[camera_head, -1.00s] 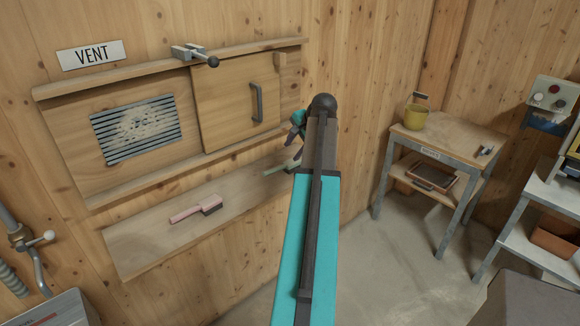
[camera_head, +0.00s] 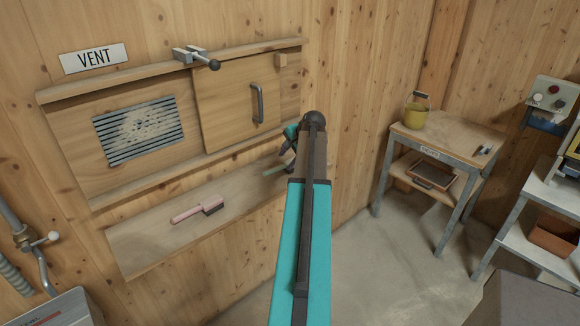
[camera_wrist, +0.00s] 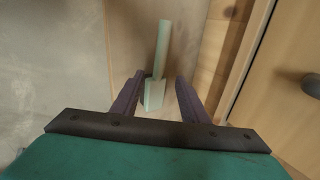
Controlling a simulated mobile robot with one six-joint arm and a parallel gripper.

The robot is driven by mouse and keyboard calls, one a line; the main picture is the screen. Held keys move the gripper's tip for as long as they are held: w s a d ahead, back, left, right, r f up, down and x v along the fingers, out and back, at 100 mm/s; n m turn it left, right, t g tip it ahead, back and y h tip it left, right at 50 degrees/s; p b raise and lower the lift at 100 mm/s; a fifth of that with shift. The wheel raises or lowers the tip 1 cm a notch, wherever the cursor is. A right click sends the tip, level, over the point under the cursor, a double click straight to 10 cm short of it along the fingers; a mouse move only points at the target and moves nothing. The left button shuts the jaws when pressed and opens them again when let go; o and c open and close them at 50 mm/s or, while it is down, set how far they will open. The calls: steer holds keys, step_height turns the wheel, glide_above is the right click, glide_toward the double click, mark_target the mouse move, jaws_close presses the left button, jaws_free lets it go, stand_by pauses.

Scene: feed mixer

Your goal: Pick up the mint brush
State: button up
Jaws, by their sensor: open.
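The mint brush (camera_wrist: 160,62) lies on the wooden shelf below the vent. In the wrist view its handle points away from me and its wider head (camera_wrist: 154,95) sits between my two fingers, with space beside each. My gripper (camera_wrist: 158,80) is open and empty. In the head view only a short green piece of the mint brush (camera_head: 275,170) shows; my arm hides the rest. My gripper (camera_head: 290,140) is mostly hidden behind my arm there. I cannot tell its height above the shelf.
A pink brush (camera_head: 197,209) with dark bristles lies farther left on the same shelf (camera_head: 150,240). Above are the vent grille (camera_head: 140,130), a sliding wooden panel with a handle (camera_head: 258,103) and a latch (camera_head: 197,57). A side table (camera_head: 450,135) with a yellow jar (camera_head: 416,115) stands at right.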

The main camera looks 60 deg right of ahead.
mark_target(283, 165)
steer(key=shift+d+f, duration=0.1)
steer(key=shift+p+x, duration=1)
steer(key=shift+x, duration=0.2)
steer(key=shift+p+x, duration=0.45)
steer(key=shift+x, duration=0.8)
steer(key=shift+s+f, duration=0.1)
steer(key=shift+s, duration=0.05)
jaws_close()
